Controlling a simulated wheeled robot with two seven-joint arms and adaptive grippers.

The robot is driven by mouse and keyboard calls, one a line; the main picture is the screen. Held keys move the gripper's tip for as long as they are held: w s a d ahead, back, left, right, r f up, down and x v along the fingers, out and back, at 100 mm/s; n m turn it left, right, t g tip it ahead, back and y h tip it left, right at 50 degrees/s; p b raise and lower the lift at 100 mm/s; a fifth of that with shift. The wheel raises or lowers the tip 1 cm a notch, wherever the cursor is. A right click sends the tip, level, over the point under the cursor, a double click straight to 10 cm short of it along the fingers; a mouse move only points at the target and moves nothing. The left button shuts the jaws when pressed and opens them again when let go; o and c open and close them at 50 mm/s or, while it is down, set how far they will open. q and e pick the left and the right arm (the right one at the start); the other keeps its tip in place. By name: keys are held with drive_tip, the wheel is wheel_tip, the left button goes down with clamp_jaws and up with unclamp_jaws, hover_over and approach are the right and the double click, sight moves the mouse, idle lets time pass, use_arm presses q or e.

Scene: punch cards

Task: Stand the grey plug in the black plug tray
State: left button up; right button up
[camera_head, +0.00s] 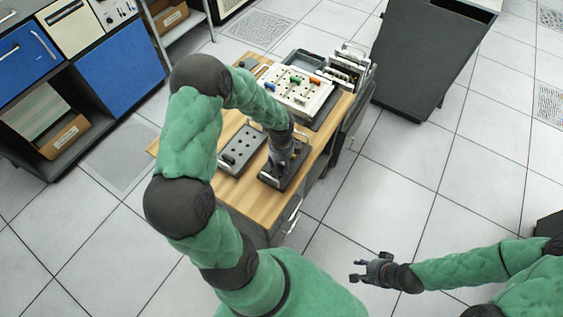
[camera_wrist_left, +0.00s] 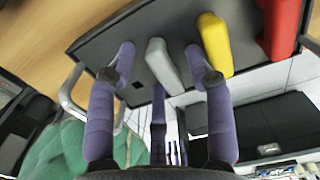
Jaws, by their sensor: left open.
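The black plug tray (camera_head: 272,180) lies on the wooden desk under my left gripper. In the left wrist view, the tray (camera_wrist_left: 105,42) holds the grey plug (camera_wrist_left: 163,66), the yellow plug (camera_wrist_left: 214,45) and the red plug (camera_wrist_left: 281,27) in a row. My left gripper (camera_wrist_left: 160,62) is open, one finger on each side of the grey plug, with visible gaps. In the head view it hides most of the plugs. My right gripper (camera_head: 368,270) is empty, fingers apart, over the floor.
A grey panel with holes (camera_head: 241,150) lies left of the tray. A white board with colored pieces (camera_head: 297,88) and a rack (camera_head: 347,68) stand farther back on the desk. A dark cabinet (camera_head: 425,60) stands to the right. The floor near my right gripper is clear.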

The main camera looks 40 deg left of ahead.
sight(281, 163)
use_arm(q)
wheel_tip(281, 163, up, 12)
drive_tip(key=shift+f, duration=0.15)
idle(0.7)
